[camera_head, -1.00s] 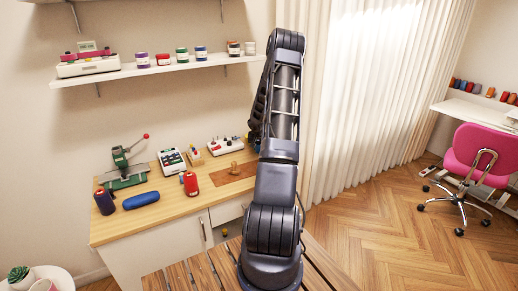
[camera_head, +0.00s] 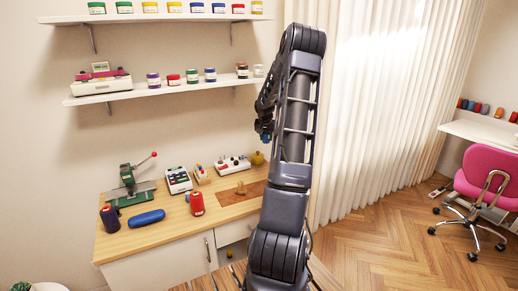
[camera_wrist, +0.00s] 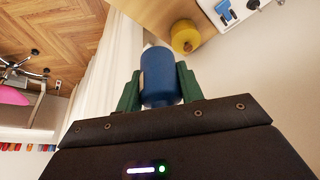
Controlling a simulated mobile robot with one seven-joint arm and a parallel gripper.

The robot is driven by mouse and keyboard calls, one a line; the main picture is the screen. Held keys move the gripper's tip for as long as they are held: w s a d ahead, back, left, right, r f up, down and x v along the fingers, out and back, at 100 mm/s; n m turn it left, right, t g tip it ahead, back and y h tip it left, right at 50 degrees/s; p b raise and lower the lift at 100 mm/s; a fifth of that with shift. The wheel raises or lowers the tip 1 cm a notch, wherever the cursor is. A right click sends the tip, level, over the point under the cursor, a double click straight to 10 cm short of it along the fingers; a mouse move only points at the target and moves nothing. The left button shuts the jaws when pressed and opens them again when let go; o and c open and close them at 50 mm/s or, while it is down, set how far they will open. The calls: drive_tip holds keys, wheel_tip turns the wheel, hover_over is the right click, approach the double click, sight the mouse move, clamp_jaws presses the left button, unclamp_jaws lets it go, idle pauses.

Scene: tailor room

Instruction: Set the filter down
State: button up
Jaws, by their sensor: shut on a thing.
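The blue cylinder that I take to be the filter (camera_wrist: 158,78) is between the green fingers of my gripper (camera_wrist: 158,92) in the wrist view. My gripper is shut on it, one finger on each side. The lower end of the cylinder is hidden behind the gripper body. In the head view, my gripper (camera_head: 265,128) shows only partly at the left edge of my arm, in the air in front of the wall, with a small blue patch there. The wooden worktable (camera_head: 170,238) stands below and to the left.
On the table are a green press (camera_head: 130,188), a red spool (camera_head: 196,204), a blue roll (camera_head: 147,219), small devices and a brown mat (camera_head: 243,195). A yellow round object (camera_wrist: 185,36) sits at the back right. Shelves (camera_head: 150,91) with jars hang above.

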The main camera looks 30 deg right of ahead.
drive_tip(key=shift+r, duration=0.4)
drive_tip(key=w+a+n+y, duration=0.15)
drive_tip(key=a+n, duration=0.25)
drive_tip(key=a, duration=1.8)
drive_tip(key=w+a+n+y, duration=0.15)
drive_tip(key=a+n, duration=0.25)
drive_tip(key=a, duration=1.8)
drive_tip(key=s+a+n+y, duration=0.1)
drive_tip(key=s+a+n, duration=0.2)
drive_tip(key=s+a, duration=0.75)
drive_tip(key=s+a+n+y, duration=0.15)
drive_tip(key=s+a, duration=0.35)
drive_tip(key=a, duration=1)
drive_tip(key=s+a+n, duration=0.4)
drive_tip(key=s+a, duration=0.4)
drive_tip(key=a, duration=0.5)
drive_tip(key=f, duration=1.9)
drive_tip(key=shift+w+d+f, duration=0.2)
drive_tip(key=shift+w+f, duration=0.05)
drive_tip(key=shift+f, duration=0.15)
drive_tip(key=shift+f, duration=0.1)
